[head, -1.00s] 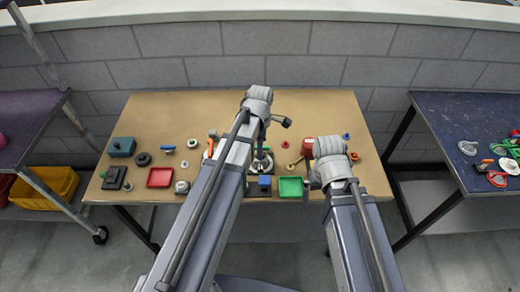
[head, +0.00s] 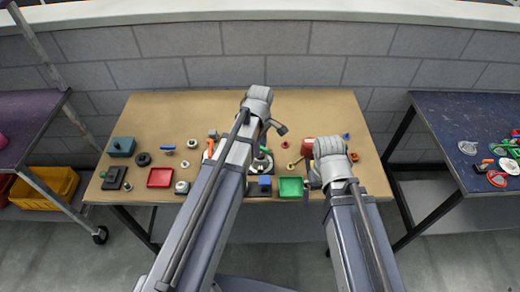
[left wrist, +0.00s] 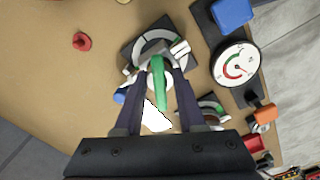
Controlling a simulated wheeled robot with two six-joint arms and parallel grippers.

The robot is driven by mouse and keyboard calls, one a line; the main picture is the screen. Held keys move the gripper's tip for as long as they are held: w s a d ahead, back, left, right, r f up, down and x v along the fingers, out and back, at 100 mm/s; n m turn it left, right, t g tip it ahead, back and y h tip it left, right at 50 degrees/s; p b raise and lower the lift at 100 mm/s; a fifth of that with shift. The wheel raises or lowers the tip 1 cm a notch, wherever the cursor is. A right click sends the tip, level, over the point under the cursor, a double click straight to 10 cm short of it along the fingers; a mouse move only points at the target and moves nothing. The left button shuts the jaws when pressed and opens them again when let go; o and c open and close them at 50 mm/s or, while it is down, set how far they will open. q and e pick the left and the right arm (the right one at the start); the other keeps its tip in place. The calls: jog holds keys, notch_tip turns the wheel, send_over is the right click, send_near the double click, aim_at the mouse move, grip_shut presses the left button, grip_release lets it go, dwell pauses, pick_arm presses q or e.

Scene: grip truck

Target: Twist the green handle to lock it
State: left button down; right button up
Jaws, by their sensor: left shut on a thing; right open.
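The green handle (left wrist: 158,82) shows in the left wrist view over a round white-and-grey disc on a dark square base (left wrist: 148,38). My left gripper (left wrist: 160,62) is shut on the handle, with one finger on each side of it. In the head view my left gripper (head: 262,156) is over the fixture near the table's front middle, and my own arm hides much of the handle there. My right gripper (head: 310,184) is open and empty beside the green tray (head: 290,187), partly hidden by its arm.
A white gauge (left wrist: 236,63) and a blue block (left wrist: 232,14) stand close to the fixture. A red knob (left wrist: 82,42) lies on the other side. A red tray (head: 160,177) and several small parts lie on the left of the table (head: 180,112). The table's back is clear.

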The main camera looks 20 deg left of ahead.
pick_arm(q)
jog(key=shift+m, duration=7.7)
jog(key=c, duration=0.8)
grip_release()
notch_tip(320, 180, up, 8)
jog(key=p, duration=0.7)
jog(key=shift+f+p, duration=0.2)
jog(key=shift+p, duration=0.1)
